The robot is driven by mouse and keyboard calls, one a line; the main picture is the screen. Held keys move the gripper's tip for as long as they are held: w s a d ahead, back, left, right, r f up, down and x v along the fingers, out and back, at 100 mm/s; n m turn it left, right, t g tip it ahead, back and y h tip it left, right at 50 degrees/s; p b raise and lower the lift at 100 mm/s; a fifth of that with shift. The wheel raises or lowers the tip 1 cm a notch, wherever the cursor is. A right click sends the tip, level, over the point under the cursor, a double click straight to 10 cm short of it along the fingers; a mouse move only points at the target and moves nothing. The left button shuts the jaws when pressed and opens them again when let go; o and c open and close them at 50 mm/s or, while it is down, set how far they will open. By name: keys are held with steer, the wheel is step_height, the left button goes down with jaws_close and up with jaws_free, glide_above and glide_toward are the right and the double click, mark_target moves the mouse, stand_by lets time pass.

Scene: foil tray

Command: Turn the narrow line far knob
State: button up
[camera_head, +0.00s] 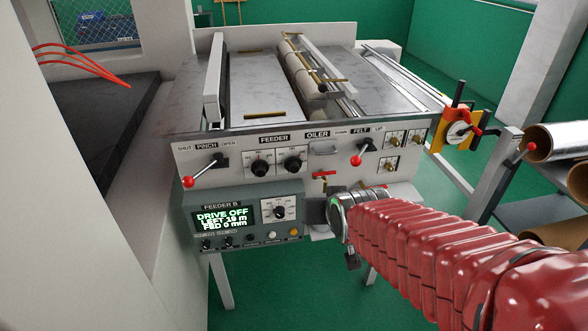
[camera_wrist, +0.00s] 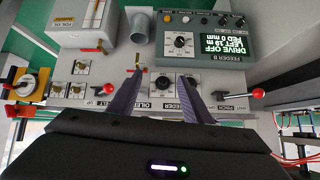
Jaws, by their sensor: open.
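The machine's front panel (camera_head: 300,165) carries two round black knobs under the FEEDER label, a left one (camera_head: 259,168) and a right one (camera_head: 292,164). Several small brass knobs (camera_head: 393,138) sit on pale plates at the panel's right end; they also show at left in the wrist view (camera_wrist: 80,66). The small markings are unreadable, so I cannot tell which is the narrow line far knob. In the wrist view my gripper (camera_wrist: 162,82) is open and empty, its dark fingers spread before the FEEDER and OILER area. In the head view my red-sleeved arm hides the fingers.
Red-balled levers stick out at PINCH (camera_head: 188,182) and FELT (camera_head: 357,160). A red-handled valve (camera_head: 323,174) sits low in the panel's middle. The FEEDER B box (camera_head: 240,218) reads DRIVE OFF. A yellow bracket (camera_head: 458,130) and rolls (camera_head: 555,141) stand at right.

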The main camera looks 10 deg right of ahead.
steer(key=w+f+m+t, duration=0.2)
steer(key=w+f+t, duration=0.6)
steer(key=w, duration=0.5)
step_height(320, 180, down, 3)
steer(key=shift+a+r+m+y, duration=0.15)
steer(key=shift+m+y, duration=0.15)
steer(key=shift+y, duration=0.1)
steer(key=shift+w, duration=0.15)
